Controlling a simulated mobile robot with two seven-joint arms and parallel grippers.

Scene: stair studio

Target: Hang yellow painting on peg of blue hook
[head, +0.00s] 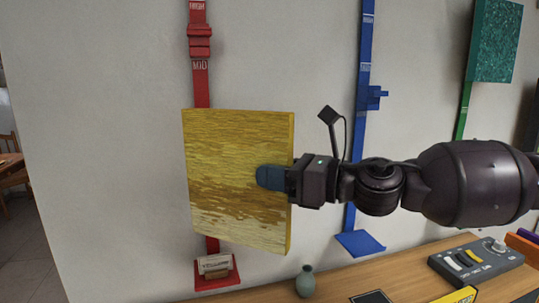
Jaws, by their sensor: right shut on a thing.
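The yellow painting (225,160) is a square panel with yellow and brown bands. It is upright in front of the red rail, near the wall. My right gripper (272,177) comes from the right and is shut on the painting's right edge. The blue hook (365,60) is a tall blue strip on the wall to the right, with a peg (379,97) sticking out partway up and a flat foot (360,243) at the bottom. The painting is apart from the blue peg. My arm hides part of the blue strip. My left gripper is not in view.
A red rail (202,85) stands behind the painting, with a label block (214,265) at its foot. A green painting (497,40) hangs at the upper right. The wooden table below holds a small vase (305,281) and a control box (475,259).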

